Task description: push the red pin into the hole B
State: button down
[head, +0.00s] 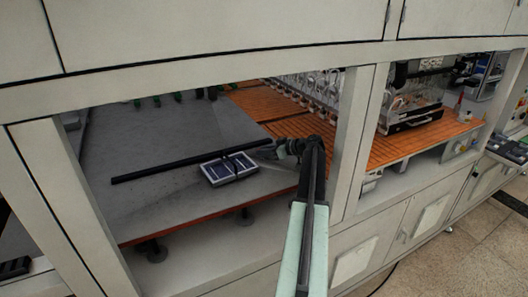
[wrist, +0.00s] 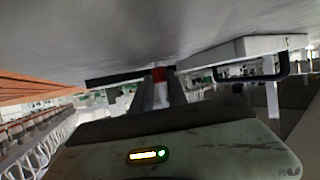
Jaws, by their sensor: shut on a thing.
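In the head view my gripper (head: 270,150) reaches over the right part of the grey table, beside the right end of a long black bar; the pin cannot be made out there. A white-edged box with dark blue panels (head: 217,173) lies just left of my gripper. I cannot make out hole B or its letter in either view.
The long black bar (head: 180,166) crosses the grey table (head: 150,130) behind the box. An upright frame post (head: 352,140) stands close to the right of my arm. An orange slatted surface (head: 265,102) lies behind.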

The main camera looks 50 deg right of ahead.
jog(key=shift+f, duration=0.35)
jog(key=c, duration=1.2)
grip_release()
jog(key=shift+c, duration=0.2)
notch_tip(320, 180, up, 5)
jog(key=p, duration=0.4)
jog(key=shift+r+p, duration=0.1)
jog(key=shift+p, duration=0.25)
jog(key=shift+s+a+f+b, duration=0.3)
jog(key=shift+s+a+f, duration=0.05)
jog(key=shift+s+a, duration=0.25)
jog(key=shift+s+a+f+b, duration=0.3)
jog(key=shift+s+a, duration=0.2)
jog(key=shift+a, duration=0.1)
jog(key=s+a, duration=0.6)
jog(key=s+a+r+p, duration=0.1)
jog(key=s+a, duration=0.2)
jog(key=shift+s+r, duration=0.1)
